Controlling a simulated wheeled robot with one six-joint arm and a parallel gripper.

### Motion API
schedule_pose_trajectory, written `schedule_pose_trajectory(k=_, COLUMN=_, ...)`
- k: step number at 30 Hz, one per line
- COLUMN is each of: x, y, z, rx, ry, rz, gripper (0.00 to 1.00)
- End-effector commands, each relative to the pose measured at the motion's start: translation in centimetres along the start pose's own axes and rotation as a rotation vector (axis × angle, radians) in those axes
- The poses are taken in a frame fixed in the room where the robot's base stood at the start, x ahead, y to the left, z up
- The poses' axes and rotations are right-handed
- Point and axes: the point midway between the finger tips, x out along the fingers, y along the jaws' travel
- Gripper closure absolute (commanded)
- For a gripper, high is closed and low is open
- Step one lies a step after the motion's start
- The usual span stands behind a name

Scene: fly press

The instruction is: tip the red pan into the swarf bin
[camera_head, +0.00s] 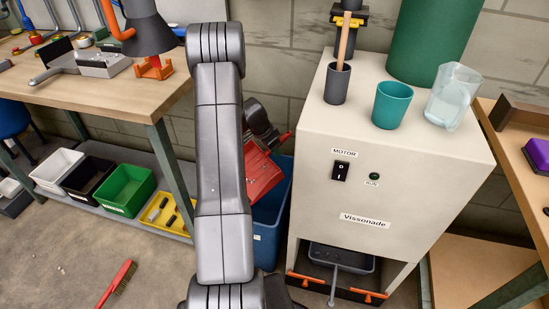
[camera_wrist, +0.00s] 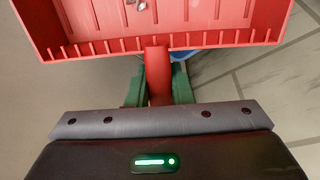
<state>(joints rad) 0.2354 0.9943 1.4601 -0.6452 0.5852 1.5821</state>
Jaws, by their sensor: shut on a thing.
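My gripper (camera_wrist: 158,82) is shut on the red handle of the red pan (camera_wrist: 165,22), its green fingers on either side. In the wrist view the ribbed inside of the pan shows, with a few small metallic bits near the top edge. In the head view the red pan (camera_head: 262,172) looks tilted beside my arm, over or in front of the blue bin (camera_head: 268,243). My arm hides part of both. A sliver of the blue bin (camera_wrist: 186,55) shows behind the pan in the wrist view. The bin's inside is hidden.
The cream machine cabinet (camera_head: 395,165) stands close right of the bin. A workbench (camera_head: 120,88) is at left, with coloured trays (camera_head: 125,190) on its lower shelf. A red brush (camera_head: 118,283) and small bits (camera_head: 60,269) lie on the open floor at left.

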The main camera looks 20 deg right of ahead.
Motion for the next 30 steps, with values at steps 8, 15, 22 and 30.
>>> schedule_pose_trajectory(k=8, x=-0.7, y=-0.1, z=0.2, rx=-0.002, ry=0.086, rz=-0.002, gripper=1.00)
schedule_pose_trajectory(k=15, x=-1.9, y=0.0, z=0.3, rx=-0.002, ry=0.173, rz=0.000, gripper=1.00)
schedule_pose_trajectory(k=22, x=-3.4, y=0.0, z=0.5, rx=-0.001, ry=0.276, rz=-0.001, gripper=1.00)
schedule_pose_trajectory(k=30, x=-6.0, y=0.0, z=0.7, rx=-0.002, ry=0.456, rz=-0.001, gripper=1.00)
